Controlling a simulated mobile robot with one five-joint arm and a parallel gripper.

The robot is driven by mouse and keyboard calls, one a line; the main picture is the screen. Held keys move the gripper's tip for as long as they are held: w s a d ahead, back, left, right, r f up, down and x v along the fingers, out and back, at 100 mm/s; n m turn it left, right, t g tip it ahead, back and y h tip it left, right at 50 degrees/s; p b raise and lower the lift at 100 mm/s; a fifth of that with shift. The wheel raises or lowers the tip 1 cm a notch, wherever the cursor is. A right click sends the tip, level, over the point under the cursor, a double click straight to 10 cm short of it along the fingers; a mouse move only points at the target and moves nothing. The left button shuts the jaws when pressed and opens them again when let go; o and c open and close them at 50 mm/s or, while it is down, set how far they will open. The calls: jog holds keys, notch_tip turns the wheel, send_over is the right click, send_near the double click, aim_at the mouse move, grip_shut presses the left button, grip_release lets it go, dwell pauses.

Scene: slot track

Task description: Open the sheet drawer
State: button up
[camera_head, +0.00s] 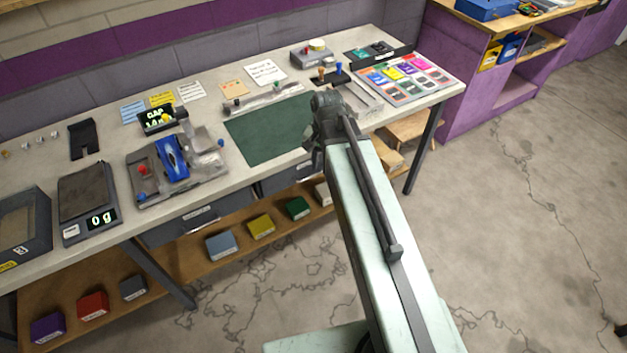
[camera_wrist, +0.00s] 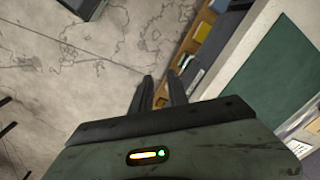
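Two grey drawers hang under the workbench top in the head view. The left drawer (camera_head: 197,216) has a pale label on its front and looks shut. The right drawer (camera_head: 280,179) is partly hidden behind my arm and also looks shut. The labels are too small to read, so I cannot tell which is the sheet drawer. My gripper (camera_wrist: 160,92) has its two dark fingers apart with nothing between them in the wrist view. Its fingertips are over the floor, beside the bench front, where a grey drawer front (camera_wrist: 193,77) shows. In the head view my arm mostly hides it.
The workbench top (camera_head: 232,185) carries a green mat (camera_head: 270,130), a blue car on a fixture (camera_head: 172,158), a scale (camera_head: 88,195) and cards. A lower wooden shelf (camera_head: 190,262) holds several coloured boxes. The floor (camera_head: 500,220) in front is clear.

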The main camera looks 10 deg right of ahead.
aim_at(313, 175)
jog(key=w+f+m+b, duration=0.2)
jog(key=f+b, duration=0.2)
jog(key=w+f+m+b, duration=0.3)
jog(key=f, duration=0.2)
jog(key=w+f+m+t+b, duration=0.1)
jog(key=w+f+m+b, duration=0.1)
jog(key=w+f+b, duration=0.1)
jog(key=shift+w+f+m+b, duration=0.25)
jog(key=shift+f+m+b, duration=0.05)
jog(key=shift+f+b, duration=0.65)
jog(key=shift+r, duration=0.1)
grip_shut()
dwell(0.4)
